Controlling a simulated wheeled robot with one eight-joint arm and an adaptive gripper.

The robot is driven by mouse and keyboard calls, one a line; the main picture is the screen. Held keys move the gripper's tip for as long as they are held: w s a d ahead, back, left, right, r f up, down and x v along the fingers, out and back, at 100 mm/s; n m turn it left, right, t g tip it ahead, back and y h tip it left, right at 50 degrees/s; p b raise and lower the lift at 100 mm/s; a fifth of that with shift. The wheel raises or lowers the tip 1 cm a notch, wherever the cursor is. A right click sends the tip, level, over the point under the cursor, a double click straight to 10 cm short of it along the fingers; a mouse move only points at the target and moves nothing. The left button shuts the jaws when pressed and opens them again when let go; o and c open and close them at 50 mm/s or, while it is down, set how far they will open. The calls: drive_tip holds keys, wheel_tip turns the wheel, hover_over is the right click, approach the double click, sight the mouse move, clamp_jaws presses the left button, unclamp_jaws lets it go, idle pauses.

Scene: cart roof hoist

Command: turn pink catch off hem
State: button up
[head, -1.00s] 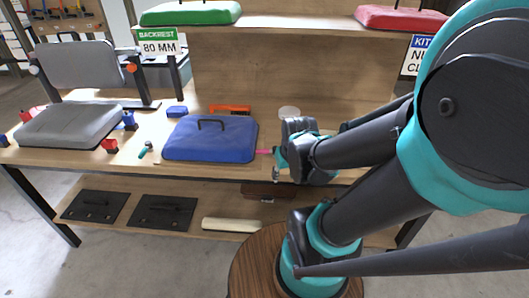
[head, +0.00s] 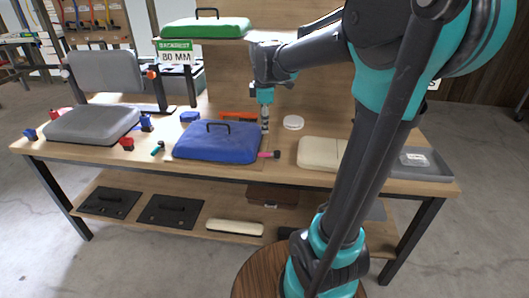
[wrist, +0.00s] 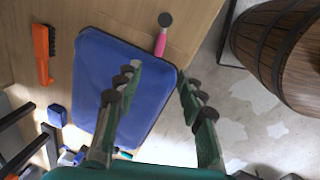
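The pink catch (head: 265,155) sticks out to the right from the right edge of the blue cushion (head: 215,143), low near its front corner. It has a dark round knob at its outer end. In the wrist view the pink catch (wrist: 161,43) shows beyond my fingers, at the cushion's edge. My gripper (head: 265,125) points down just above and behind the catch, at the cushion's right side. In the wrist view my gripper (wrist: 160,82) is open with nothing between its fingers. Whether a finger touches the cushion I cannot tell.
An orange tool (head: 238,116) lies behind the cushion. A white round lid (head: 293,122) and a cream pad (head: 320,153) are to the right. A green cushion (head: 206,27) sits on the shelf above. A grey seat (head: 92,124) stands at left. A barrel (wrist: 280,50) shows in the wrist view.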

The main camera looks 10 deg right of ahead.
sight(264, 153)
drive_tip(key=w+f, duration=0.1)
drive_tip(key=f, duration=0.4)
drive_tip(key=w+f, duration=0.1)
drive_tip(key=f, duration=0.8)
drive_tip(key=shift+w+d+f, duration=0.25)
drive_tip(key=shift+w+f, duration=0.1)
drive_tip(key=shift+w, duration=0.05)
clamp_jaws()
